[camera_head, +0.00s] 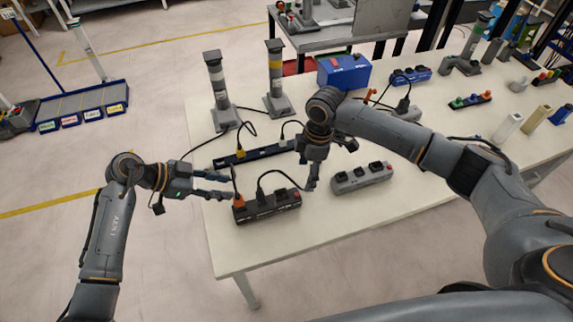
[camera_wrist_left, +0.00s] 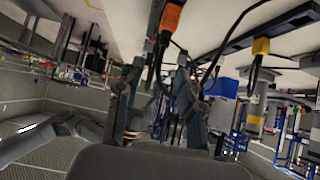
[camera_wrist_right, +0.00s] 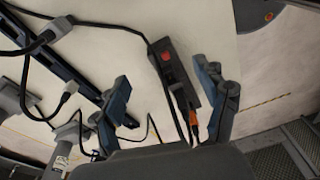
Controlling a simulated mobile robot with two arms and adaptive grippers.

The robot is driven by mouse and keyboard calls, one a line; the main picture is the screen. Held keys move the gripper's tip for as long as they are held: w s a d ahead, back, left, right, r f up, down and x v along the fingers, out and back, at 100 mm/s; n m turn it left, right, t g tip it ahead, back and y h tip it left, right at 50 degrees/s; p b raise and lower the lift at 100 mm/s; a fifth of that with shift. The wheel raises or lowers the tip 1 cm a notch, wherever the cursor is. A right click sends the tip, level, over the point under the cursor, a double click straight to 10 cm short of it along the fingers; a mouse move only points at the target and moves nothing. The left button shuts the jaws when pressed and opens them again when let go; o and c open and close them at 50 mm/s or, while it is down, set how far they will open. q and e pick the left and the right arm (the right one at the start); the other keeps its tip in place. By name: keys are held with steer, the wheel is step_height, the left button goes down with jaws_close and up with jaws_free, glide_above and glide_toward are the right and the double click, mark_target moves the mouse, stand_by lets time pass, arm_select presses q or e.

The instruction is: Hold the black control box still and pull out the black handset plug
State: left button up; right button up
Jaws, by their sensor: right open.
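The black control box (camera_head: 267,208) lies near the front left of the white table, with a red button at its right end. An orange plug (camera_head: 239,200) sits at its left end. A black plug (camera_head: 261,198) with an arching black cable stands beside it. My left gripper (camera_head: 232,186) is at the box's left end, its fingers apart near the orange plug, which also shows in the left wrist view (camera_wrist_left: 169,20). My right gripper (camera_head: 309,184) is open at the box's right end. In the right wrist view the box (camera_wrist_right: 172,72) appears between its spread fingers; contact cannot be told.
A grey power strip (camera_head: 362,178) lies right of the box. A long dark blue strip (camera_head: 255,155) with plugs lies behind it. Two grey posts (camera_head: 218,90) and a blue box (camera_head: 343,72) stand farther back. The table's front edge is clear.

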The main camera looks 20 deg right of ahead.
step_height(320, 180, up, 4)
steer(key=n+h, duration=0.1)
steer(key=n, duration=0.1)
glide_above(287, 195)
step_height(287, 195, down, 14)
steer(key=shift+w+r, duration=0.1)
